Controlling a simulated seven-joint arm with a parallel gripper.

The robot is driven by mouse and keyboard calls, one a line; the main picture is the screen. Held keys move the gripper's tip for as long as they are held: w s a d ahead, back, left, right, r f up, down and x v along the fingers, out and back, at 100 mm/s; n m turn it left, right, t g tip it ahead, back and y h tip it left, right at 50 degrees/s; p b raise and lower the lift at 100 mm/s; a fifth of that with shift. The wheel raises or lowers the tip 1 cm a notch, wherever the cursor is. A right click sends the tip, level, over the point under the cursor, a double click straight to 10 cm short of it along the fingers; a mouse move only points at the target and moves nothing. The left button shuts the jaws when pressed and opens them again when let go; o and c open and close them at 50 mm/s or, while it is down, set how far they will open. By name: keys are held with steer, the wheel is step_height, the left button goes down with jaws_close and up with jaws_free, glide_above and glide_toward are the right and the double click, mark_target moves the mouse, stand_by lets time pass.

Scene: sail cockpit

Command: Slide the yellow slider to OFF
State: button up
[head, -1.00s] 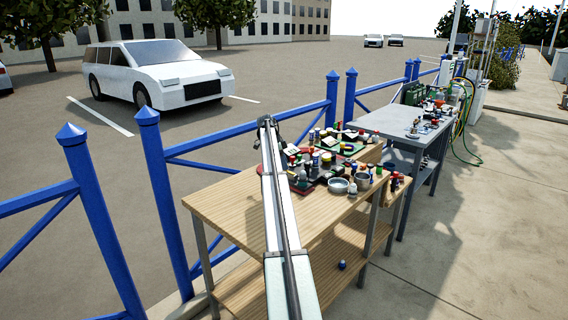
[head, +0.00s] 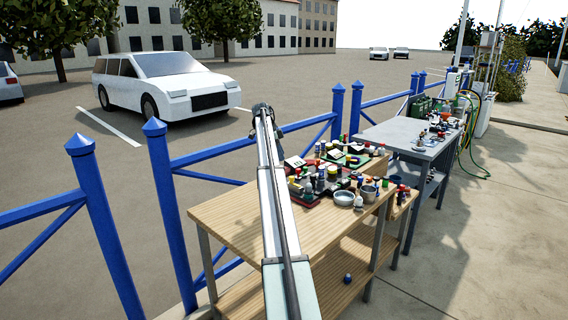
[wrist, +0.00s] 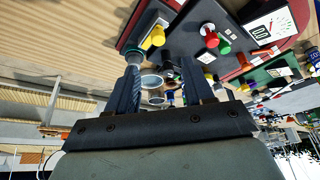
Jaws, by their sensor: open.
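My gripper (wrist: 161,68) is open and empty in the wrist view, its two dark fingers apart. A yellow knob (wrist: 153,38) on a dark box lies just beyond the left fingertip, apart from the fingers as far as I can tell. It may be the yellow slider, but I cannot be sure. No OFF mark is readable. The slider is too small to make out there.
A red-based panel (wrist: 228,30) with red and green knobs stands close to the gripper. A pale bowl (head: 344,198) and several bottles crowd the table's right side. The table's left part is clear. A blue fence (head: 160,205) runs behind, and a grey table (head: 400,128) stands beyond.

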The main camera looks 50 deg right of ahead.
steer(key=shift+v, duration=1.2)
steer(key=shift+f, duration=0.1)
